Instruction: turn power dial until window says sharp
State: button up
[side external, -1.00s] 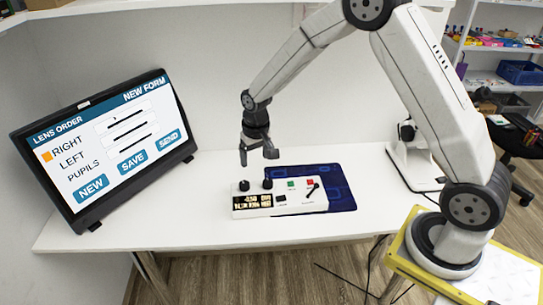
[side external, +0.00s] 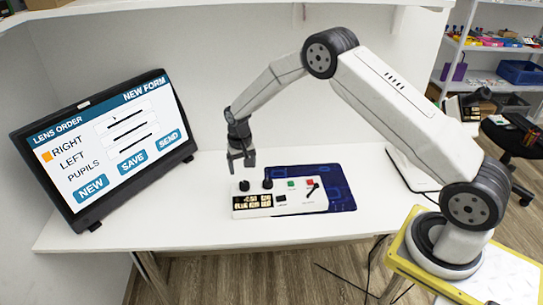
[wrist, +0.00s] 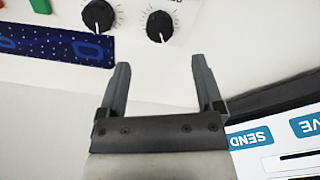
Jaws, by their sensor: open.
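A white control box (side external: 300,207) has two black dials on its top, a left dial (side external: 244,186) and a right dial (side external: 267,184). I cannot read which is the power dial. The window (side external: 252,201) on its front left shows yellowish text too small to read. My gripper (side external: 241,168) is open, pointing down just above the left dial and apart from it. In the wrist view, that dial (wrist: 159,26) lies beyond the gap between my empty fingers (wrist: 159,62). The other dial (wrist: 98,16) is off to the left there.
The box also carries a green button (side external: 291,184), a red button (side external: 309,183) and a small lever. A dark blue mat (side external: 342,190) lies under it. A monitor (side external: 105,145) with a lens order form stands at the left. The white table (side external: 190,215) is clear around the box.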

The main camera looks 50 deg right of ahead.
aim_at(244, 183)
jog(key=shift+f, duration=3.65)
grip_shut()
jog(key=shift+n, duration=0.3)
jog(key=shift+n, duration=2.5)
grip_release()
